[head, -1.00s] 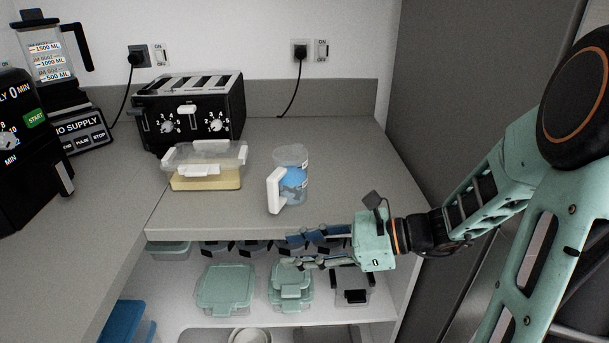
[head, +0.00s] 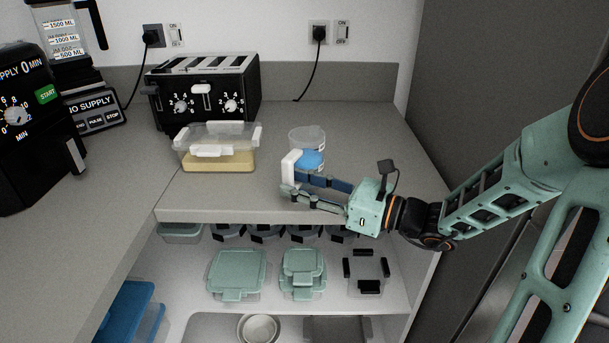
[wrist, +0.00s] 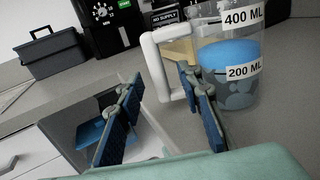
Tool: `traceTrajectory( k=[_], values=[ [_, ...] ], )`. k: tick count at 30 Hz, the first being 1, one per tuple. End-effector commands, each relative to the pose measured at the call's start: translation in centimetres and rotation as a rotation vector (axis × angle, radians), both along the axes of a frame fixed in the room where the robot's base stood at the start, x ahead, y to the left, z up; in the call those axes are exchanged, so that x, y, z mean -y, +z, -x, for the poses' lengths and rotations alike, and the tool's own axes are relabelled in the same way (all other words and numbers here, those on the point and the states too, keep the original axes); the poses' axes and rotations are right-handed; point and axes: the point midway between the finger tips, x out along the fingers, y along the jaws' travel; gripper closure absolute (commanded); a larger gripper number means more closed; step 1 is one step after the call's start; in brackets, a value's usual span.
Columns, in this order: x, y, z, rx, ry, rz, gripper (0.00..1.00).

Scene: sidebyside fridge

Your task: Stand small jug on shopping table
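The small jug (head: 307,140) is clear, with a white handle and something blue inside. It stands upright on the counter near the front edge. In the wrist view the jug (wrist: 230,65) shows 400 ML and 200 ML labels. My gripper (head: 291,186) is at the handle side of the jug, low over the counter. In the wrist view my gripper (wrist: 160,80) has its fingers apart, with the white handle (wrist: 158,68) showing between and just beyond the tips. I cannot tell whether a finger touches it. I cannot identify a shopping table in these views.
A lidded clear container (head: 218,152) stands left of the jug, with a black toaster (head: 205,98) behind it. Shelves below hold green-lidded boxes (head: 237,270). The counter (head: 375,140) right of the jug is clear. A grey panel (head: 480,90) stands at right.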

Motion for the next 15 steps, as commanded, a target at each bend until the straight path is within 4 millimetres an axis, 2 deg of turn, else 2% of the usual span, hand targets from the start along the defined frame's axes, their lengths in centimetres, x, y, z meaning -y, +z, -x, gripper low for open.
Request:
traceTrajectory(
  k=[3,6,13,15],
  values=[
    [-1.7,-0.2,-0.6,0.000,0.002,0.000,0.67],
    [-2.3,-0.1,-1.0,0.000,0.001,0.000,0.67],
    [-2.5,0.0,-1.1,0.000,0.000,0.001,0.67],
    [-2.5,0.0,-1.1,0.000,0.000,0.001,0.72]
  ],
)
